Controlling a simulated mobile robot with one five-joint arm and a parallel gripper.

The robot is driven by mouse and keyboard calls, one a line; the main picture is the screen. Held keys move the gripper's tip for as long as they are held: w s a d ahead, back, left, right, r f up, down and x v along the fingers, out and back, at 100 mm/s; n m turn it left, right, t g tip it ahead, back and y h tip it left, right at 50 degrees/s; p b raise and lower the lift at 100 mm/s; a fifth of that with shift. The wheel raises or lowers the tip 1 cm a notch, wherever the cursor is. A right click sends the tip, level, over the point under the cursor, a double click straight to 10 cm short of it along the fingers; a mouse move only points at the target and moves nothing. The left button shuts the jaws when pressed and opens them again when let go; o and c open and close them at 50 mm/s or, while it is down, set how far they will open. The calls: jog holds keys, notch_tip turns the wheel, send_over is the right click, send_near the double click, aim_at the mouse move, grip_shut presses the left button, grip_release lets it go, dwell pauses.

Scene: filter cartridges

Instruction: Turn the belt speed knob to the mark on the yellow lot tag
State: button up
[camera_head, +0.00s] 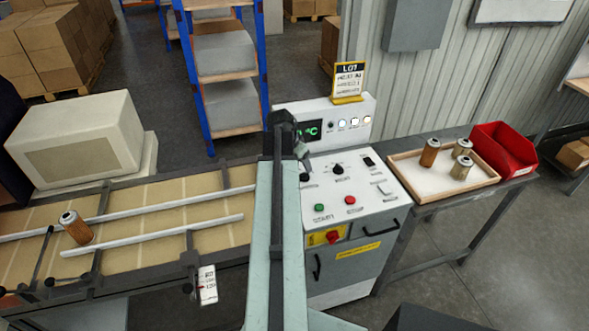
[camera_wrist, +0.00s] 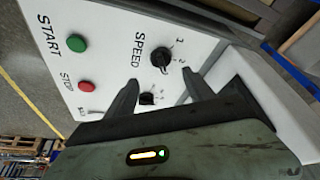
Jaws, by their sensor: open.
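The belt speed knob (camera_wrist: 161,58) is black, round and marked SPEED, with the numbers 1 and 2 beside it in the wrist view. It also shows on the white sloping panel in the head view (camera_head: 338,169). My gripper (camera_wrist: 160,76) is open and empty, its two dark fingers apart, with the knob just beyond the fingertips in the picture. In the head view my gripper (camera_head: 304,155) hangs over the back left of the panel. The yellow lot tag (camera_head: 348,82) stands on top of the console; its lines are too small to read.
A green START button (camera_wrist: 77,43) and red STOP button (camera_wrist: 86,87) lie near the knob. A small black control (camera_wrist: 147,98) shows between my fingers. A conveyor (camera_head: 130,215) carries a can. At right are a tray (camera_head: 420,195) with several cans and a red bin (camera_head: 503,150).

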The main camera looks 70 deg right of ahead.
aim_at(304, 173)
jog(key=b+x, duration=0.7)
jog(key=x, duration=0.1)
jog(key=shift+w+a+f, duration=0.1)
jog(key=shift+w+a, duration=0.05)
jog(key=shift+w, duration=0.2)
